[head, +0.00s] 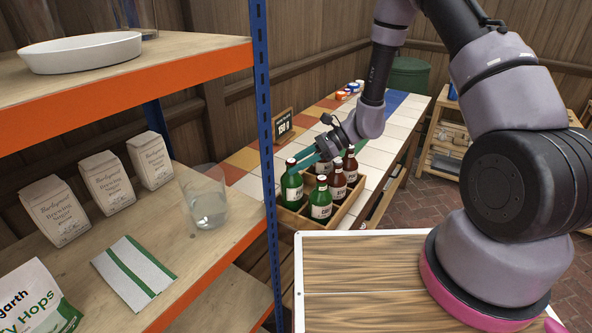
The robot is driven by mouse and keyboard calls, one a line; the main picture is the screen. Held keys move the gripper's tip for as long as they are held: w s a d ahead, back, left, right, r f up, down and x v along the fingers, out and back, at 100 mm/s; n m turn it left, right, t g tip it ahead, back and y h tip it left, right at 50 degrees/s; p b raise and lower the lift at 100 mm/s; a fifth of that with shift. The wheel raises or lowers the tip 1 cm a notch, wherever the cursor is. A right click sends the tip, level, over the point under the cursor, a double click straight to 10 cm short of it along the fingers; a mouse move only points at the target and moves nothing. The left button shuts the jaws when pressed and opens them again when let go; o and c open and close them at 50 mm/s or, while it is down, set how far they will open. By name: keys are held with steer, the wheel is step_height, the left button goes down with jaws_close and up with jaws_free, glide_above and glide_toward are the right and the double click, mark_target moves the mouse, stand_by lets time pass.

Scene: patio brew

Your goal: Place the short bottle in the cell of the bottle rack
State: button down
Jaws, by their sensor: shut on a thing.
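My gripper (294,163) reaches in from the right with teal fingers and is shut on the neck of a green bottle (292,190) with a white label. This bottle is upright at the left side of the wooden bottle rack (344,212). Its base is hidden, so I cannot tell whether it rests on the cell floor or hangs above it. Another green bottle (320,205) stands in the front of the rack. Brown bottles (338,182) stand in other cells, towards the right and back.
The rack is on a tiled counter (395,130) with a small sign (282,127) behind it. A shelf unit with a blue post (262,90) stands close on the left, holding a glass (206,205) and paper bags (105,182). Colored lids (347,91) lie farther back.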

steer(key=shift+f, duration=0.85)
steer(key=c, duration=0.5)
jaws_free()
steer(key=shift+f, duration=0.15)
